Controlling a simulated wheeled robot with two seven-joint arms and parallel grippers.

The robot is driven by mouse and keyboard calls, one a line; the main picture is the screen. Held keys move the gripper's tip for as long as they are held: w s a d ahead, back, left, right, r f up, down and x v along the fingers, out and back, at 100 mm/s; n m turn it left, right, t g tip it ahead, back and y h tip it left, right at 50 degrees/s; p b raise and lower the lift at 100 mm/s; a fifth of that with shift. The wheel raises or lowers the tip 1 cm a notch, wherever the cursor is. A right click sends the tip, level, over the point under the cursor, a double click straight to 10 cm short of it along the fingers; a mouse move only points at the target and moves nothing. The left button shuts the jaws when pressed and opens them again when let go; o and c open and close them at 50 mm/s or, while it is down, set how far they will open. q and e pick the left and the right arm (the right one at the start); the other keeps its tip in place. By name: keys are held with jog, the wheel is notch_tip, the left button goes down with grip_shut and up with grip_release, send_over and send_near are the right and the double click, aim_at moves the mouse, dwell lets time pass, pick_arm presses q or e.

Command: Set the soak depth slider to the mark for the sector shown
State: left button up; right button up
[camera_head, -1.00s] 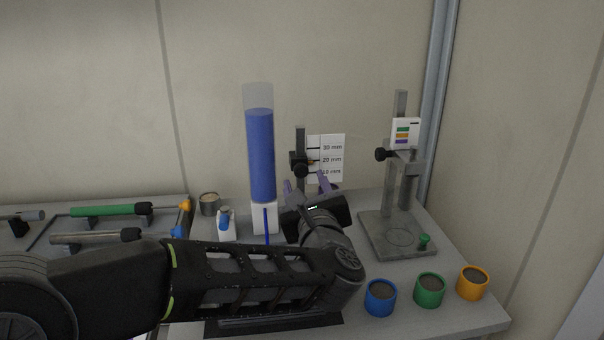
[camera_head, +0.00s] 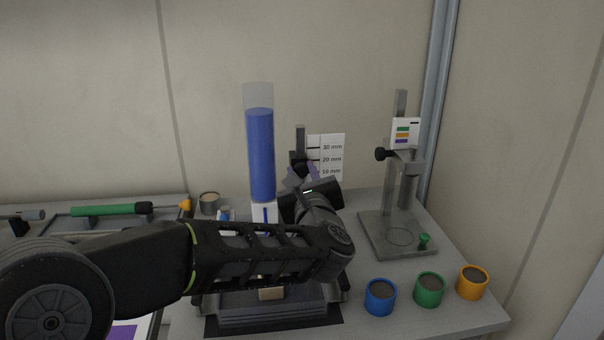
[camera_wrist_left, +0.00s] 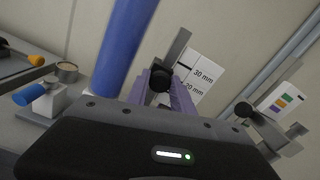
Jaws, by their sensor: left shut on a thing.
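The soak depth slider is a black clamp (camera_head: 296,158) on a grey upright post (camera_head: 300,138). A white scale card (camera_head: 327,142) beside it reads 30, 20 and 10 mm from top to bottom. My left gripper (camera_head: 303,177) is at the slider's front, with its purple fingers shut on the black knob (camera_wrist_left: 160,78), one on each side in the left wrist view. The gripper hides the lower post, and I cannot tell the exact pointer reading. A card (camera_head: 402,142) with green, orange and purple bars hangs on the right stand. My right gripper is out of view.
A tall blue column (camera_head: 261,155) stands close left of the slider. A grey stand (camera_head: 371,232) is to the right. Blue (camera_head: 380,302), green (camera_head: 429,294) and orange (camera_head: 472,287) cups line the front right. A purple patch (camera_head: 122,334) shows at the lower left.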

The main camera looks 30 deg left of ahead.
pick_arm(q)
grip_shut()
jog(key=shift+f, duration=0.1)
dwell(0.8)
